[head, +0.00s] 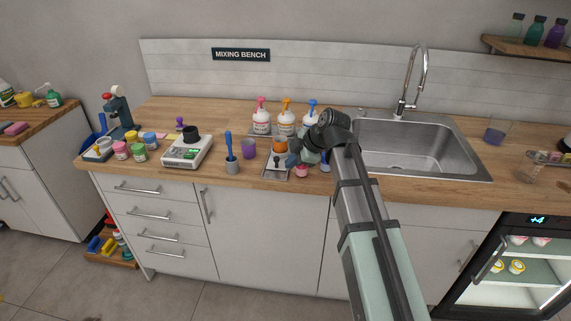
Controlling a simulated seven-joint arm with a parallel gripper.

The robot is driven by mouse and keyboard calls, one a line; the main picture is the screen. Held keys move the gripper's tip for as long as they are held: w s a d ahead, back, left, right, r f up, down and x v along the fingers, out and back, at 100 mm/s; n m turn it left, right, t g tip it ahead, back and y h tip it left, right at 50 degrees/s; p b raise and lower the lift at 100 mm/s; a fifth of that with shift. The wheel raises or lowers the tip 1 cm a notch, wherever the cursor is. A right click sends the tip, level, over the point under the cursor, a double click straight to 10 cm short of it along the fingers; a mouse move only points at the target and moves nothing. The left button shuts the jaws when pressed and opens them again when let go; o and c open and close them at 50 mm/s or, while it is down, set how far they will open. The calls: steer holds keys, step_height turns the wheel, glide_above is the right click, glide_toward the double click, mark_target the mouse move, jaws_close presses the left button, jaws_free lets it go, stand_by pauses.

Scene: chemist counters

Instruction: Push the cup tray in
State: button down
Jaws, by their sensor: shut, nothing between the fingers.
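The cup tray appears to be the small pale tray (276,174) that sticks out toward the counter's front edge, below the bottle stand. An orange cup (280,145) stands just behind it, and a purple cup (249,148) stands to its left. My gripper (293,160) is shut and empty, low at the right side of the tray. My wrist and forearm hide the right part of this area. I cannot tell whether the fingers touch the tray.
Pump bottles with pink (261,120), orange (286,121) and blue tops stand behind. A grey mortar with a blue pestle (232,164) and a scale (187,150) are to the left. The sink (424,148) is to the right. Small coloured jars sit close under my wrist.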

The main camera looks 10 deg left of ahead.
mark_target(277, 158)
steer(key=c, duration=1.8)
jaws_free()
steer(key=v, duration=0.6)
steer(key=shift+o, duration=0.6)
steer(key=shift+s+a+r, duration=0.1)
steer(key=shift+r, duration=0.1)
steer(key=o, duration=0.6)
steer(key=shift+n, duration=0.5)
steer(key=a, duration=0.1)
steer(key=a+r, duration=0.1)
steer(key=a, duration=0.1)
steer(key=a+r, duration=0.1)
steer(key=a, duration=0.1)
steer(key=shift+s+a+r, duration=0.1)
steer(key=shift+s, duration=0.15)
steer(key=shift+o, duration=0.5)
steer(key=w+a+r, duration=0.1)
steer(key=a+r, duration=0.1)
steer(key=shift+w+a, duration=0.25)
steer(key=shift+w, duration=0.15)
steer(key=w+d+m+h, duration=0.3)
steer(key=m, duration=1.1)
steer(key=x, duration=1.3)
steer(key=shift+w+f, duration=0.25)
steer(key=shift+w, duration=0.25)
